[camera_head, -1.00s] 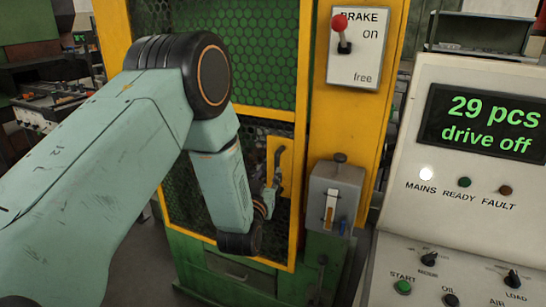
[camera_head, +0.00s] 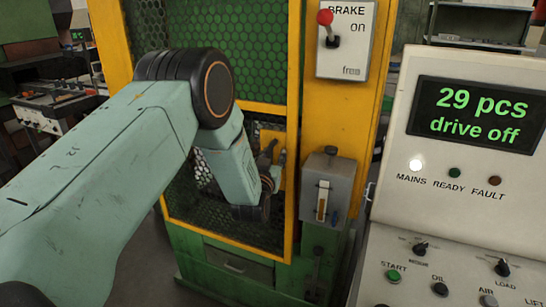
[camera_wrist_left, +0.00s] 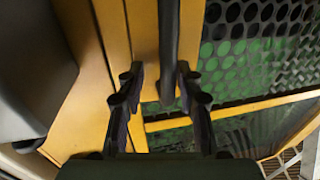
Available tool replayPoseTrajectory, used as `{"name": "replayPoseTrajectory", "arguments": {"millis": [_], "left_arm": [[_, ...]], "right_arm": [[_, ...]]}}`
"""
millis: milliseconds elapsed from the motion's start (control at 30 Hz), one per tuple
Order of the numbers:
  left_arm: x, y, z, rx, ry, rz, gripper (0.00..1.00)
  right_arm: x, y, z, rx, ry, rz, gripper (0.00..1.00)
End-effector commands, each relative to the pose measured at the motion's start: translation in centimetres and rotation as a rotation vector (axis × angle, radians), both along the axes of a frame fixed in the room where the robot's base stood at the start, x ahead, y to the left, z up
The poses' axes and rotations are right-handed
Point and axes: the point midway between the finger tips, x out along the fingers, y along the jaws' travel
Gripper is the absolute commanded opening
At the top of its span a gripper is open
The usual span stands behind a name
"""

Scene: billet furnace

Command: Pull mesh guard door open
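The mesh guard door (camera_head: 228,243) has a yellow frame with dark mesh and appears closed in the head view. Its dark bar handle (camera_wrist_left: 168,45) stands in front of a yellow plate (camera_head: 282,172). My left gripper (camera_head: 269,160) is at the handle, partly hidden by my own wrist. In the left wrist view its two fingers (camera_wrist_left: 159,78) are spread, with the handle between them. I see a gap on both sides of the bar, so the fingers are not closed on it. My right gripper is in neither view.
A brake lever with a red knob (camera_head: 325,17) points to "on". A grey switch box (camera_head: 337,177) sits on the post right of the door. The control console (camera_head: 425,190) stands at the right; its screen (camera_head: 478,115) reads "29 pcs, drive off".

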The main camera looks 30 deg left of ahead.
Motion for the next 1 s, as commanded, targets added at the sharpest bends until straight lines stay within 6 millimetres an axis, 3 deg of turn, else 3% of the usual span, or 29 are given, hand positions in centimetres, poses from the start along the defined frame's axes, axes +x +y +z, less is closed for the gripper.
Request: {"name": "replayPoseTrajectory", "arguments": {"millis": [400,1000], "left_arm": [[-0.06,0.14,-0.02,-0.002,-0.001,0.004,0.0],[0.0,0.05,0.12,0.0,-0.003,0.001,0.0]], "right_arm": [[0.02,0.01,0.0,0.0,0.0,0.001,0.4],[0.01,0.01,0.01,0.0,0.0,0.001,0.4]]}}
